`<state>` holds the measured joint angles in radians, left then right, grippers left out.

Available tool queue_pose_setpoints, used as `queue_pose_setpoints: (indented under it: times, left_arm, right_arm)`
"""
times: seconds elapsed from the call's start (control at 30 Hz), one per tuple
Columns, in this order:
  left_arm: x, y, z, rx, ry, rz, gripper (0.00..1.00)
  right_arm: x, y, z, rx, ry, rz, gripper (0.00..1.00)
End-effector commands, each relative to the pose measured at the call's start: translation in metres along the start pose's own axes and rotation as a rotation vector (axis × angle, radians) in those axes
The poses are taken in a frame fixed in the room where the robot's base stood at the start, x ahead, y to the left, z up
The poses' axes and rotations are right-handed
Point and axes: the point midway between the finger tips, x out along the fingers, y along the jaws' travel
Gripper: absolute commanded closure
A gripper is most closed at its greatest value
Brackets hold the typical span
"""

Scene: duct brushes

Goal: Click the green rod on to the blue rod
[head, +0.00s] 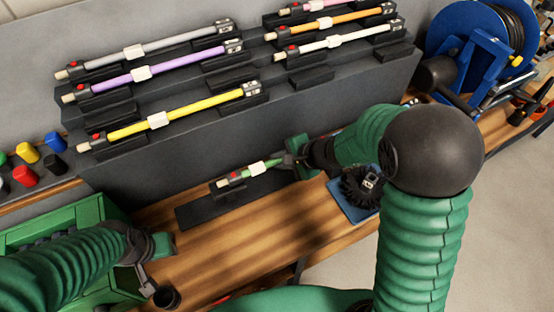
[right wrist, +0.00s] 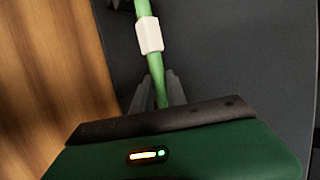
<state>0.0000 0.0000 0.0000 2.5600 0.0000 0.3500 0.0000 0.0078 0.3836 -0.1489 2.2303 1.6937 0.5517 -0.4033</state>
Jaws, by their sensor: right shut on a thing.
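The green rod (head: 273,163) is low in front of the grey rack, above a dark flat holder (head: 196,215). It has a red button near its left end and a white collar, which shows in the right wrist view on the rod (right wrist: 144,8). My right gripper (head: 290,160) is shut on the green rod, with its fingers (right wrist: 160,90) on either side of it. I cannot tell whether the rod touches the holder. My left gripper (head: 148,280) is at the lower left, away from the rods; its opening is unclear. I see no blue rod.
The stepped rack (head: 300,105) holds grey, purple, yellow, orange and white rods, among others. A round black brush (head: 358,190) sits on a blue mat (head: 347,208) to the right. A green crate (head: 60,218) is at the left. A blue reel (head: 450,25) stands back right.

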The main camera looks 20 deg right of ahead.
Motion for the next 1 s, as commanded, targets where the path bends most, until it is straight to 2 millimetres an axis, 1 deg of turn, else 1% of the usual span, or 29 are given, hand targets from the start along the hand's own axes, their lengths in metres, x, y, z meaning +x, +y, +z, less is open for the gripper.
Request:
queue_pose_setpoints:
  times: [0.13, 0.17, 0.3, 0.33, 0.37, 0.63, 0.73, 0.77, 0.87, 1.0]
  left_arm:
    - [0.000, 0.000, 0.000, 0.000, 0.000, 0.000, 0.64]
    - [0.000, 0.000, 0.000, 0.000, 0.000, 0.000, 0.64]
    - [0.000, 0.000, 0.000, 0.000, 0.000, 0.000, 0.64]
    - [0.000, 0.000, 0.000, 0.000, 0.000, 0.000, 0.64]
    - [0.000, 0.000, 0.000, 0.000, 0.000, 0.000, 0.64]
    - [0.000, 0.000, 0.000, 0.000, 0.000, 0.000, 0.64]
    - [-0.002, 0.000, -0.001, 0.000, 0.000, 0.000, 0.64]
    - [-0.003, 0.000, -0.001, 0.000, 0.000, 0.000, 0.64]
    - [-0.009, 0.000, -0.002, 0.000, 0.000, 0.000, 0.64]
    - [-0.019, 0.000, -0.005, 0.000, 0.000, 0.000, 0.64]
  right_arm:
    - [0.000, 0.000, 0.000, 0.000, -0.001, -0.001, 1.00]
    - [0.000, 0.000, 0.000, 0.000, -0.001, -0.001, 0.81]
    - [0.000, 0.000, 0.000, 0.000, -0.001, -0.001, 0.63]
    - [0.000, 0.000, 0.000, 0.000, -0.001, -0.001, 0.59]
    - [0.000, 0.000, 0.000, 0.000, -0.001, 0.000, 0.57]
    - [0.000, 0.000, 0.000, 0.000, 0.000, 0.000, 0.57]
    - [-0.008, -0.001, 0.000, 0.000, 0.001, -0.002, 0.57]
    - [-0.012, -0.002, 0.000, -0.001, 0.001, -0.002, 0.57]
    - [-0.035, -0.003, 0.000, 0.000, 0.002, -0.004, 0.57]
    - [-0.077, -0.004, 0.000, 0.000, 0.004, -0.006, 0.57]
